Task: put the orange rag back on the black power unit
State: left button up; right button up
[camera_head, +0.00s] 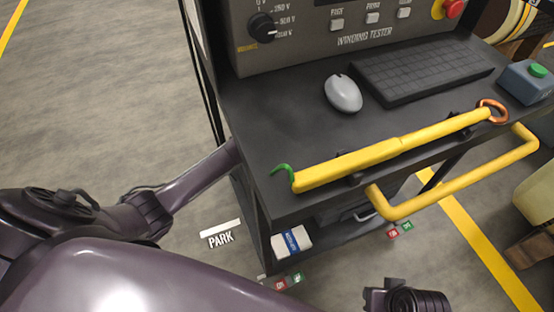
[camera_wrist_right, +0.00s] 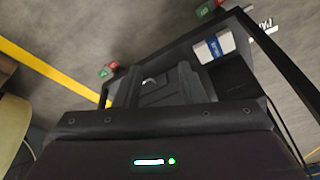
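No orange rag shows in either view. A dark case with a pale handle (camera_head: 362,213) sits partly hidden low in the cart, under its top. What looks like the same dark case shows in the right wrist view (camera_wrist_right: 165,92); I cannot tell for sure that it is the black power unit. My left arm reaches to the cart's left side, and its gripper is hidden. In the head view only a dark part of my right arm shows at the bottom edge.
The cart top (camera_head: 262,130) carries a mouse (camera_head: 343,93), a keyboard (camera_head: 420,70), a yellow hooked rod (camera_head: 390,152) and a blue-grey box with a green cap (camera_head: 526,82). A yellow rail (camera_head: 460,190) juts from its front. A white-blue box (camera_head: 291,241) lies on the low shelf.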

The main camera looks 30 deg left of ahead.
pick_arm(q)
jog(key=p+v, duration=0.1)
jog(key=v, duration=0.2)
jog(key=shift+s+r, duration=0.1)
pick_arm(e)
jog(key=d+g, duration=0.1)
jog(key=s+d+r+h, duration=0.1)
jog(key=shift+s+d+m+g, duration=0.2)
jog(key=shift+d+m+g, duration=0.2)
